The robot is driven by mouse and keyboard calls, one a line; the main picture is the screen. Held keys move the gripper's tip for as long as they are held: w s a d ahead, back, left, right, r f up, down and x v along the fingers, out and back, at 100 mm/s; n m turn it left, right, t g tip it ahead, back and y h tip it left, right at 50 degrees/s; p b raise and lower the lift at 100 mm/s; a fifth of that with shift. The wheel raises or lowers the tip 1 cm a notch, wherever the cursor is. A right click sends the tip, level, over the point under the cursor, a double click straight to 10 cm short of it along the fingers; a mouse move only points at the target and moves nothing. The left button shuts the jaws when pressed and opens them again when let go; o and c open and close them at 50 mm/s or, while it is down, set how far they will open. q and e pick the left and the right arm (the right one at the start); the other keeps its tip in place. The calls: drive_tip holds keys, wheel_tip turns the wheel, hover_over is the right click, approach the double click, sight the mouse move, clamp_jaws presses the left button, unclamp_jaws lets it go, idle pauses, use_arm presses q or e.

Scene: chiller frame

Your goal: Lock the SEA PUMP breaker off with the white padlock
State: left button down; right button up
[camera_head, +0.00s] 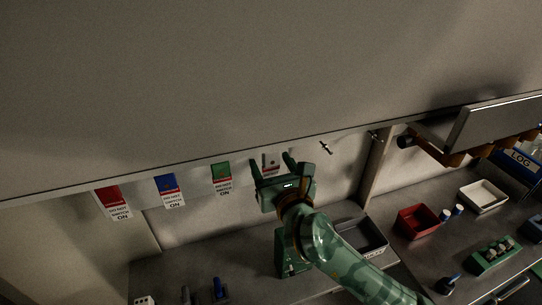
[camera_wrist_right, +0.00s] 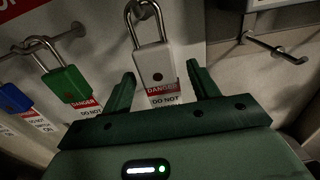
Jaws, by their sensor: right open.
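The white padlock (camera_wrist_right: 153,62) hangs upright by its shackle from a wall peg, with a red and white danger tag (camera_wrist_right: 163,92) below it. In the head view the padlock (camera_head: 270,161) is partly hidden by my right gripper (camera_head: 271,165). My right gripper is open, and in the wrist view its fingers (camera_wrist_right: 162,84) stand either side of the padlock's lower end. I see no grip on it, and cannot tell how deep it lies between the fingers. My left gripper is not in view. I cannot make out the SEA PUMP breaker.
Green (camera_head: 221,172), blue (camera_head: 167,184) and red (camera_head: 112,197) padlocks with tags hang left of the white one. An empty hook (camera_head: 326,148) is to the right. Below are a grey tray (camera_head: 374,235), a red bin (camera_head: 418,221) and a white tray (camera_head: 483,196) on the counter.

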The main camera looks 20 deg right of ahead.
drive_tip(key=shift+w, duration=0.5)
drive_tip(key=c, duration=1.1)
